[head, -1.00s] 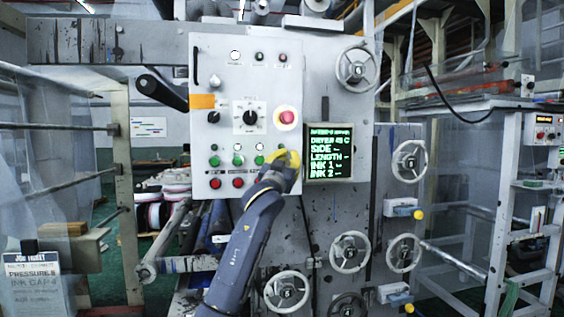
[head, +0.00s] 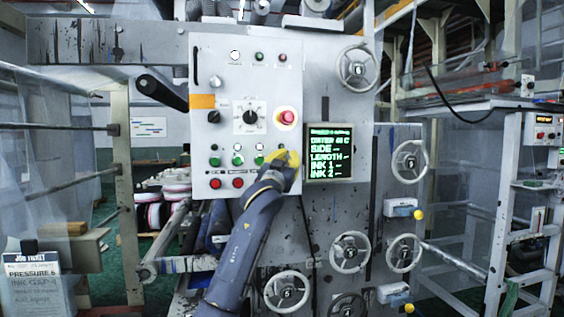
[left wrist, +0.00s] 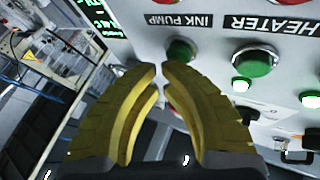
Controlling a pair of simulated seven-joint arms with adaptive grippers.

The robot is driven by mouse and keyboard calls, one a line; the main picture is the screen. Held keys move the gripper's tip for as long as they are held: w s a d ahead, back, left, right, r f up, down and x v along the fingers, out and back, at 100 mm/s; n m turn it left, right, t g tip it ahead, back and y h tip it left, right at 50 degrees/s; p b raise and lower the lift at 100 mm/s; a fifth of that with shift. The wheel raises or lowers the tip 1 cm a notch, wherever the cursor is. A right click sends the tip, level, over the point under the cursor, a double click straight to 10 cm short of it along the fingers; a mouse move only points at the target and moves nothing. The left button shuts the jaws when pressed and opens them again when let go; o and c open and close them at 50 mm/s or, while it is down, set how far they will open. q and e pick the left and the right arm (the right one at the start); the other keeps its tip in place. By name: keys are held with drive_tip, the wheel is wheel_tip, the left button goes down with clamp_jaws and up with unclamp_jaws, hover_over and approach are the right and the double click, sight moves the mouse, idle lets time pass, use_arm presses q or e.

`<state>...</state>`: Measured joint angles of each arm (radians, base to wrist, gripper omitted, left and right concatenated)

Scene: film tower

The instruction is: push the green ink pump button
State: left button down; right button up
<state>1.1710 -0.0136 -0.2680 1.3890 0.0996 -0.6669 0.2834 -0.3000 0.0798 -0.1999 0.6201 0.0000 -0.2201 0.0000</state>
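The green ink pump button (left wrist: 180,50) shows in the left wrist view beside the upside-down label INK PUMP (left wrist: 180,20). In the head view my yellow fingers hide it at the right end of the green button row. My left gripper (left wrist: 160,68) has its two yellow fingertips drawn close together, with only a narrow gap and nothing between them. The tips lie right by the button's edge in the wrist view; I cannot tell whether they touch. In the head view the left gripper (head: 286,156) is at the panel's lower right. My right gripper is not in view.
The grey control panel (head: 205,130) carries other green buttons (head: 214,161), red buttons (head: 214,183), a dial (head: 250,117) and a red stop knob (head: 287,117) above my gripper. The heater button (left wrist: 255,60) is beside the pump button. A display (head: 330,153) is right of the panel.

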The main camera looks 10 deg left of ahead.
use_arm(q)
drive_tip(key=shift+w+a, duration=0.15)
drive_tip(key=shift+w, duration=0.15)
idle(0.5)
drive_tip(key=shift+s, duration=0.15)
drive_tip(key=shift+s+d, duration=0.3)
drive_tip(key=shift+s, duration=0.4)
drive_tip(key=shift+s+d, duration=0.1)
drive_tip(key=shift+s+d, duration=0.25)
drive_tip(key=shift+s, duration=0.5)
drive_tip(key=shift+s+d, duration=0.3)
drive_tip(key=shift+s, duration=0.45)
drive_tip(key=shift+s+d, duration=0.25)
drive_tip(key=shift+s, duration=0.5)
idle(0.5)
